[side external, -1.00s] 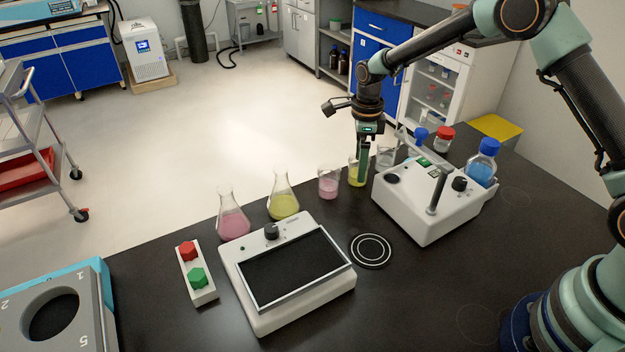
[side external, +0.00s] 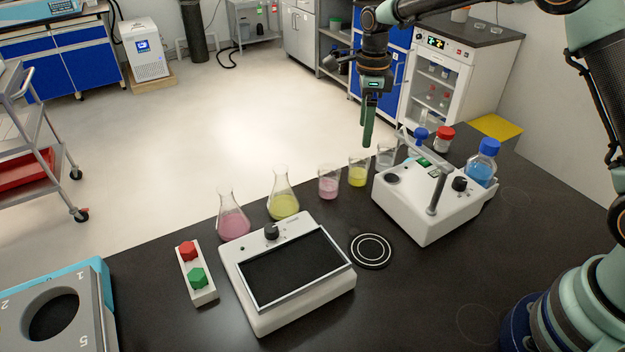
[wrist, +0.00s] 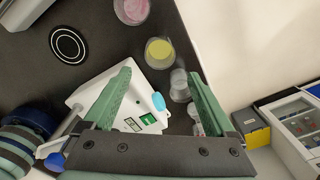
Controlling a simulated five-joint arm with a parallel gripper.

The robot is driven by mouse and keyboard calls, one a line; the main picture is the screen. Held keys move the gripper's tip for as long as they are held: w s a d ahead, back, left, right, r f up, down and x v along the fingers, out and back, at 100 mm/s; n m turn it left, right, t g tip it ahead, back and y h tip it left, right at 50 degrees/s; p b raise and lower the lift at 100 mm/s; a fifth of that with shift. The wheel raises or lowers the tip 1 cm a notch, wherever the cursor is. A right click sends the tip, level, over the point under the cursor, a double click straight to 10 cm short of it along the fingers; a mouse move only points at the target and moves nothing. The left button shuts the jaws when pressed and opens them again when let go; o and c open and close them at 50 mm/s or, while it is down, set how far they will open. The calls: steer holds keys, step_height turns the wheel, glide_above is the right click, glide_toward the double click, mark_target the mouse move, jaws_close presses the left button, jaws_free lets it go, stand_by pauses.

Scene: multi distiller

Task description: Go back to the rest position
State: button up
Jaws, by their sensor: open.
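My gripper (side external: 367,122) hangs above the back edge of the bench, fingers pointing down, and nothing shows between them. In the wrist view my gripper (wrist: 160,85) has its two green fingers spread wide apart. The beaker of yellow liquid (side external: 358,172) stands upright on the bench below the fingers, apart from them; it also shows in the wrist view (wrist: 159,52). A beaker of pink liquid (side external: 328,183) stands to its left, and a clear beaker (side external: 386,156) to its right.
A white device with an upright post (side external: 425,210) stands right of the beakers, with a blue-capped bottle (side external: 482,165) behind it. Two flasks (side external: 283,198) (side external: 233,218), a flat-screen device (side external: 290,270) and a button box (side external: 196,276) are at left. Bare bench surrounds the ringed disc (side external: 371,250).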

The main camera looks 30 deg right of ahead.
steer(key=s+d+r+n+t, duration=0.1)
steer(key=s+d+r+n, duration=0.35)
steer(key=s+d, duration=0.25)
steer(key=s+a+r+n+t, duration=0.2)
steer(key=s+r+n, duration=0.1)
steer(key=s+n, duration=0.4)
steer(key=s+a+r+n+t, duration=0.2)
steer(key=s+r+n, duration=0.2)
steer(key=s+n, duration=0.4)
steer(key=shift+a+r+n+t, duration=0.25)
steer(key=shift+a+n+t, duration=0.1)
steer(key=shift+n, duration=2.2)
